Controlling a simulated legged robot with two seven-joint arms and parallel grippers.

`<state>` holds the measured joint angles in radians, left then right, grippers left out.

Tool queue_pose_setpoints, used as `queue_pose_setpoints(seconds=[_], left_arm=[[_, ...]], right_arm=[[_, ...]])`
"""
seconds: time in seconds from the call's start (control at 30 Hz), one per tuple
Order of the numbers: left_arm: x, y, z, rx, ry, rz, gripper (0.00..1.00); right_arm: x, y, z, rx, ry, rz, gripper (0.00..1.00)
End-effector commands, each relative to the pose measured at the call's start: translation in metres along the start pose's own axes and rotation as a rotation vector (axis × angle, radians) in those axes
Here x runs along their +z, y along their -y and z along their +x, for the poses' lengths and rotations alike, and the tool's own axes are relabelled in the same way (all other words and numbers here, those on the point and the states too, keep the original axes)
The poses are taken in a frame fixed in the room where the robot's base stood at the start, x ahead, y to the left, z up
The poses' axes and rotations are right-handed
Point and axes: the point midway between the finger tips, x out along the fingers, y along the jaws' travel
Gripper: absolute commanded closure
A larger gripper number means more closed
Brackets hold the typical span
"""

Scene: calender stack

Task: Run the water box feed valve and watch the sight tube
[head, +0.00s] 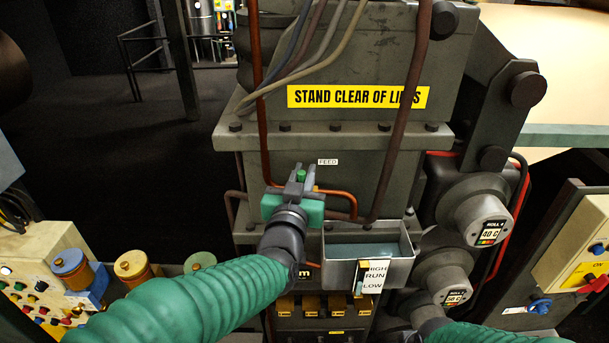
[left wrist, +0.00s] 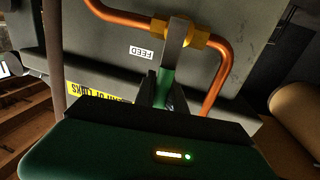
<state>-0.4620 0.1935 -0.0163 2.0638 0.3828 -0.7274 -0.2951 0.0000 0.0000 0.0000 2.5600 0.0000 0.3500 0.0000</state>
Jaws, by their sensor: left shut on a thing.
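The feed valve (left wrist: 196,38) sits on a copper pipe beside the FEED label (left wrist: 142,52) in the left wrist view. My left gripper (head: 299,180) is shut on the valve's green handle (head: 301,175), which shows between the fingers in the left wrist view (left wrist: 164,84). The open-topped metal water box (head: 397,268) is to the right of the gripper, with bluish water inside. On its front is a HIGH, RUN, LOW scale (head: 374,277) with the narrow sight tube (head: 358,277) at its left edge. The tube's level is too small to read. My right gripper is out of view.
A STAND CLEAR yellow sign (head: 350,97) is above, partly crossed by a brown pipe. Roll ends (head: 480,222) stand close on the right. A control panel with buttons (head: 35,285) and spools (head: 133,268) are at lower left. Dark open floor lies behind them.

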Motion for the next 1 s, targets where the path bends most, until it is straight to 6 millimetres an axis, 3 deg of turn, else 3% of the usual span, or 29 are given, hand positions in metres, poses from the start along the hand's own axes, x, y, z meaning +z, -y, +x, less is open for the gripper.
queue_pose_setpoints(seconds=[0.03, 0.27, 0.7, 1.0], left_arm=[[0.009, 0.0, -0.001, 0.001, 0.008, -0.01, 1.0], [0.014, 0.005, -0.002, 0.001, -0.014, -0.118, 1.0], [0.022, 0.027, -0.005, -0.003, -0.085, -0.476, 1.0], [0.025, 0.035, -0.007, -0.002, -0.122, -0.677, 1.0]], right_arm=[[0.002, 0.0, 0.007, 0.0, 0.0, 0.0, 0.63], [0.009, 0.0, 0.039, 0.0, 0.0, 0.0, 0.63], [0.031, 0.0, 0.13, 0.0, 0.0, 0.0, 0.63], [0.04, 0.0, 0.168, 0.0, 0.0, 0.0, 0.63]])
